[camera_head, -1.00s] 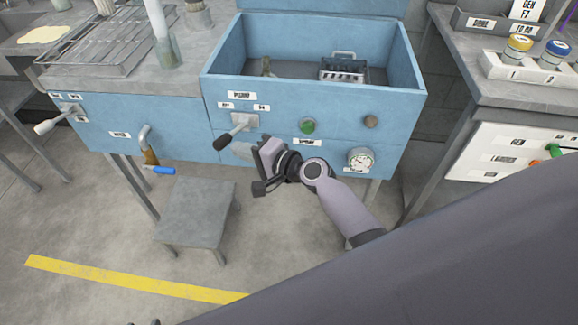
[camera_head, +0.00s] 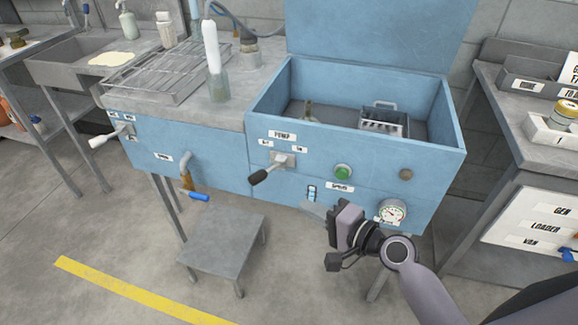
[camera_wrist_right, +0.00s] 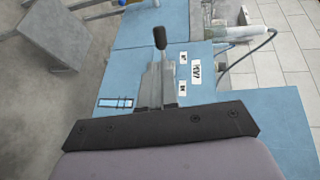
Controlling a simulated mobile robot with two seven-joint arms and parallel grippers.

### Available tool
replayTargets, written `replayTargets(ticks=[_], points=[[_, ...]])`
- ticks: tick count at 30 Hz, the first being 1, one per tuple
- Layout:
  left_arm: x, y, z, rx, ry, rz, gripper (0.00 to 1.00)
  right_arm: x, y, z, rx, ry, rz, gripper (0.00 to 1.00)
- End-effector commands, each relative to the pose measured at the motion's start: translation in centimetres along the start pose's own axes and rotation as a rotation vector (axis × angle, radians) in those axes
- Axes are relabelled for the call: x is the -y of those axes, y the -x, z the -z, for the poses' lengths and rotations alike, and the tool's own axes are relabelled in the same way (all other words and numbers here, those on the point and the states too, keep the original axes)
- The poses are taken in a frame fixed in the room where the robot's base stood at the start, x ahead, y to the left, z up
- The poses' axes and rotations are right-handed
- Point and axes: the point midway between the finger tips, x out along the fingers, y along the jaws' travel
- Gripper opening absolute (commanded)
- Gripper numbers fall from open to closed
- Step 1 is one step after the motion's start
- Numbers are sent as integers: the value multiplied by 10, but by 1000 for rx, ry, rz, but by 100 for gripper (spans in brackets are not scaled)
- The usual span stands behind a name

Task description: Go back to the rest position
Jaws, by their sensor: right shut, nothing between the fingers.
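My right gripper (camera_head: 312,210) is shut and empty in front of the lower front of the blue parts washer (camera_head: 355,130). The black-handled pump lever (camera_head: 270,170) is up and left of it, apart from it. In the right wrist view, the shut fingers (camera_wrist_right: 155,88) appear in front of the blue panel, with the pump lever's black handle (camera_wrist_right: 160,38) beyond them. The green button (camera_head: 343,172) and the gauge (camera_head: 393,211) are on the same front panel. My left gripper is not in view.
A grey step stool (camera_head: 225,238) stands on the floor at the left. A blue-handled tap (camera_head: 195,195) sticks out of the bench front. A grey table (camera_head: 525,92) stands at the right. Open floor lies in front, with a yellow line (camera_head: 140,290).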

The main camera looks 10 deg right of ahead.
Motion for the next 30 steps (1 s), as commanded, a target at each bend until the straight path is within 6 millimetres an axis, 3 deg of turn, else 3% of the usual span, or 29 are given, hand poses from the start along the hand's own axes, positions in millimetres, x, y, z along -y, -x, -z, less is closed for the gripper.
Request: replayTargets(ticks=[5, 10, 15, 21, 25, 30], points=[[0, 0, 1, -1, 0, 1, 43, -2, 1, 0, -1, 5, -4, 0], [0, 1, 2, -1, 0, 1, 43, -29, 13, -7, -32, 137, -84, 0], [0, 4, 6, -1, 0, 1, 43, -80, 46, -20, -66, 464, -257, 0], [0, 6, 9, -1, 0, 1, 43, -126, 93, -38, -40, 899, -452, 0], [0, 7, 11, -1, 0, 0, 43, -144, 120, -48, 4, 1136, -541, 0], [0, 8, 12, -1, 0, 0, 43, -153, 139, -56, 49, 1322, -599, 0]])
